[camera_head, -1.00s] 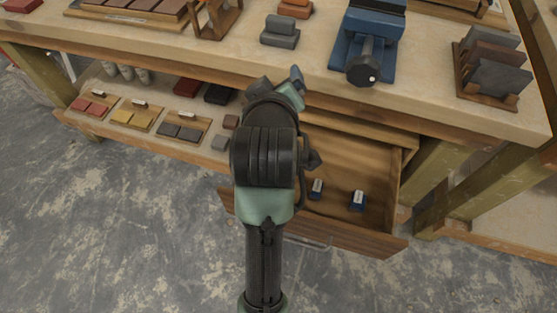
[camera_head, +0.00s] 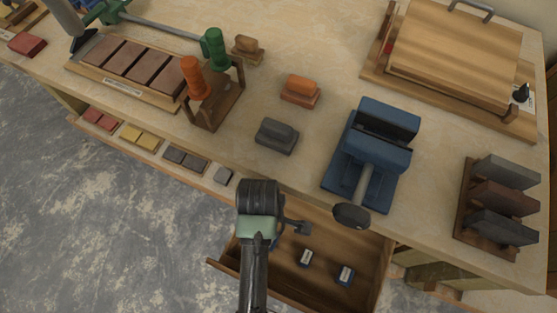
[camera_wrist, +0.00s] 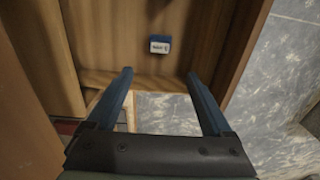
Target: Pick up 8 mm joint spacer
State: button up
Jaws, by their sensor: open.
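The wooden drawer (camera_head: 228,272) is pulled out below the bench top (camera_head: 330,60). Its walls stand close around the blocks. A blue vise (camera_head: 372,150) overhangs near the drawer, and a rack of dark slabs (camera_head: 467,215) stands at right. A lower shelf holds coloured sample tiles (camera_head: 140,135).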

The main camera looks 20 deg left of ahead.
notch_tip(320, 180, down, 7)
jog(key=shift+f+b, duration=0.15)
jog(key=shift+b, duration=1)
jog(key=shift+d+f+b, duration=0.15)
jog(key=shift+f+b, duration=0.85)
jog(key=shift+f, duration=1.8)
grip_shut()
